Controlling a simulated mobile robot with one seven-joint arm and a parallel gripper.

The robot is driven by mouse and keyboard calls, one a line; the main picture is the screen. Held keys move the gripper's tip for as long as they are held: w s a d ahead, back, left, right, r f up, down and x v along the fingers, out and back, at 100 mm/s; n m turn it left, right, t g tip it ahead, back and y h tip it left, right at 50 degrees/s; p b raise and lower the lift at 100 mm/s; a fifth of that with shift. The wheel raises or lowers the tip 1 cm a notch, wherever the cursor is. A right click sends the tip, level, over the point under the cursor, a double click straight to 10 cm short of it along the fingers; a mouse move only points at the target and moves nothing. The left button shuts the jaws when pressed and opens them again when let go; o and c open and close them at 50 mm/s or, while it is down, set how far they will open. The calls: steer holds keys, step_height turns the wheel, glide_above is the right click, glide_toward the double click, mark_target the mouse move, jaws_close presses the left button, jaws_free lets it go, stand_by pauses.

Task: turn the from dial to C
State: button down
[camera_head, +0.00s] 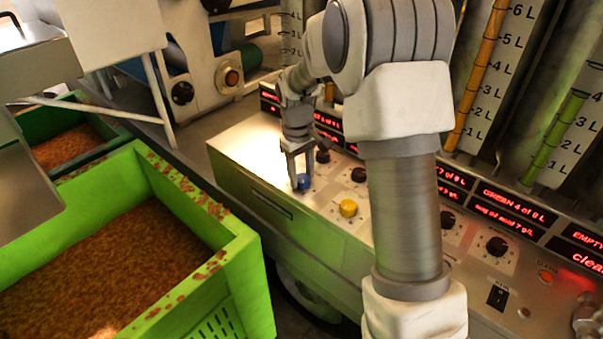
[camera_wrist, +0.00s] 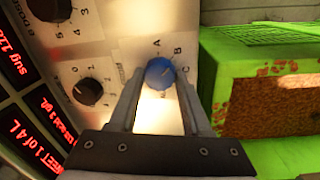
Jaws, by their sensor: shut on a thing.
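The blue dial (camera_wrist: 160,74) is on a light panel plate in the wrist view, with the letters A, B and C around it. I take it to be the from dial; the word beside it is too small to read surely. It also shows small in the head view (camera_head: 304,183) near the panel's left part. My gripper (camera_head: 300,174) reaches down onto it from above. In the wrist view the fingers of my gripper (camera_wrist: 160,80) close around the dial, one on each side. Which letter its pointer faces is hard to tell.
A yellow knob (camera_head: 348,208) and a black dial (camera_head: 358,174) sit close by on the panel. Red-lit displays (camera_head: 513,200) and level tubes stand behind. A green crate (camera_head: 245,270) of brown-orange material stands left of the panel.

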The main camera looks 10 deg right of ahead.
steer(key=shift+m, duration=0.3)
steer(key=m+p, duration=0.1)
steer(key=m, duration=0.3)
steer(key=shift+p, duration=0.3)
steer(key=shift+w+m+g+p, duration=0.1)
steer(key=shift+m+g+p, duration=0.35)
steer(key=shift+m, duration=1.55)
steer(key=shift+c, duration=1.8)
jaws_free()
steer(key=shift+r, duration=0.1)
